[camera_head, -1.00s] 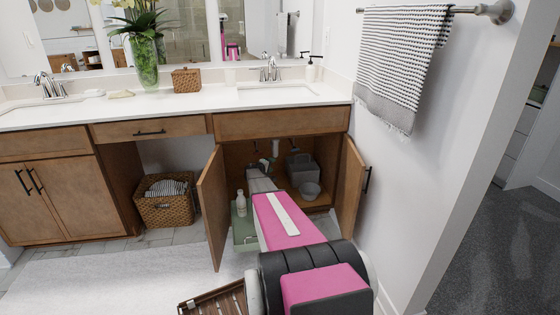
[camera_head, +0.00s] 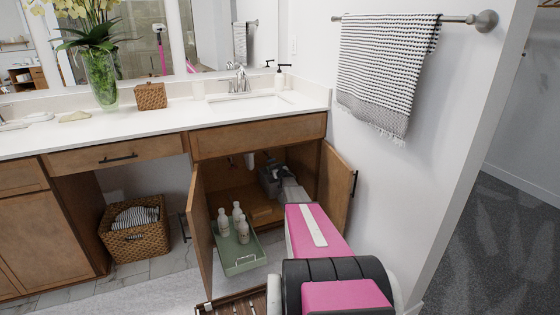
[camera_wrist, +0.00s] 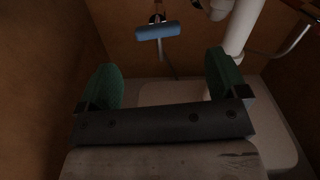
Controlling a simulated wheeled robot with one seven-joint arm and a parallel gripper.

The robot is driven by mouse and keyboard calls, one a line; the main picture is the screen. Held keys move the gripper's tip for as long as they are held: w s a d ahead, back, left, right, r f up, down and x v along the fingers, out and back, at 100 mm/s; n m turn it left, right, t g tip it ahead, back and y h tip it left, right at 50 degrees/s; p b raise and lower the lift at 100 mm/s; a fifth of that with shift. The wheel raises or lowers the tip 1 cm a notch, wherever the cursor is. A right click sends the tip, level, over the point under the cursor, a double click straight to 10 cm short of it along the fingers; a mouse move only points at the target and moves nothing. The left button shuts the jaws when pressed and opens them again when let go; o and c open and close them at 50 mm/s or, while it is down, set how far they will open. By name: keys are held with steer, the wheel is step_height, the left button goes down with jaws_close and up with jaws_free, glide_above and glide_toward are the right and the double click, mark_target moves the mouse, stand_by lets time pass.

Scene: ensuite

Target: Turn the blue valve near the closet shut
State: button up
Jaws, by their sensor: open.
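The blue valve (camera_wrist: 158,32) shows in the wrist view as a blue bar-shaped handle, roughly level, on the cabinet's back wall with a thin pipe below it. My gripper (camera_wrist: 165,76) is open and empty, its two green fingers spread wide. The valve is ahead of the fingers, between their directions in the picture, and not touched. In the head view my pink arm reaches into the open sink cabinet (camera_head: 226,184); the valve and fingertips cannot be made out there.
A white drain pipe (camera_wrist: 243,28) stands right of the valve, near the right finger. Open cabinet doors (camera_head: 201,235) and (camera_head: 337,185) flank my arm. A green tray (camera_head: 240,262) with several bottles lies left of it.

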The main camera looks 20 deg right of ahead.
mark_target(272, 161)
steer(key=w, duration=1)
steer(key=shift+w+r, duration=0.1)
steer(key=shift+w, duration=0.3)
steer(key=c, duration=0.9)
